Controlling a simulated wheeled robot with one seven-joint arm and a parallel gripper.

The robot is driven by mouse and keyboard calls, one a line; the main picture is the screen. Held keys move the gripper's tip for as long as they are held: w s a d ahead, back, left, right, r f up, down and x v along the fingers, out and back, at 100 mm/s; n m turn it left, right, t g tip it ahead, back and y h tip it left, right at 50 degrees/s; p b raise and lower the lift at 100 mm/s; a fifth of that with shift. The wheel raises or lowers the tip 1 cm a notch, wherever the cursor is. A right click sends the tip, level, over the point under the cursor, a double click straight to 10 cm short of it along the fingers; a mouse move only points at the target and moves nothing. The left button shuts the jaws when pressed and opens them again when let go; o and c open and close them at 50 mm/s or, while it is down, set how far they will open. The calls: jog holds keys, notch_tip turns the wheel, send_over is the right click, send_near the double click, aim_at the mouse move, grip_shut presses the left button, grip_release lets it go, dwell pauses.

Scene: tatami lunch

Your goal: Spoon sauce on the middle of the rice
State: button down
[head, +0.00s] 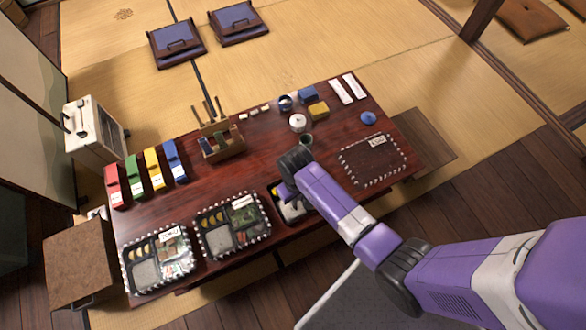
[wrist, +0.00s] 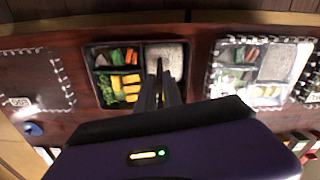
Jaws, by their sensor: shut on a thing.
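An open lunch box (wrist: 88,75) lies below my gripper (wrist: 160,82) in the wrist view. Its pale rice (wrist: 168,52) fills the far right compartment; vegetables and yellow pieces fill the left side. My gripper is shut on a thin dark thing, seemingly the spoon (wrist: 159,64), whose end reaches over the near edge of the rice. I cannot tell whether it touches the rice or carries sauce. In the head view the box (head: 277,189) is partly hidden by my arm. A small dark green cup (head: 306,140), possibly the sauce, stands behind it.
Two covered lunch boxes (head: 199,238) (head: 123,264) stand to the left. A white lidded pot (head: 297,122), a wooden utensil holder (head: 222,150) and coloured boxes (head: 152,168) stand farther back.

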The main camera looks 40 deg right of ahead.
jog(key=shift+d, duration=0.15)
jog(key=shift+s+d+f+p, duration=0.1)
jog(key=shift+s+d+p, duration=0.25)
jog(key=shift+d, duration=0.55)
jog(key=shift+w, duration=0.15)
dwell(0.4)
jog(key=shift+w+p, duration=0.15)
jog(key=shift+p, duration=0.2)
jog(key=shift+w+d, duration=0.1)
dwell(0.4)
jog(key=shift+w+a, duration=0.2)
jog(key=shift+a, duration=0.35)
jog(key=shift+w+a, duration=0.15)
jog(key=shift+a, duration=0.35)
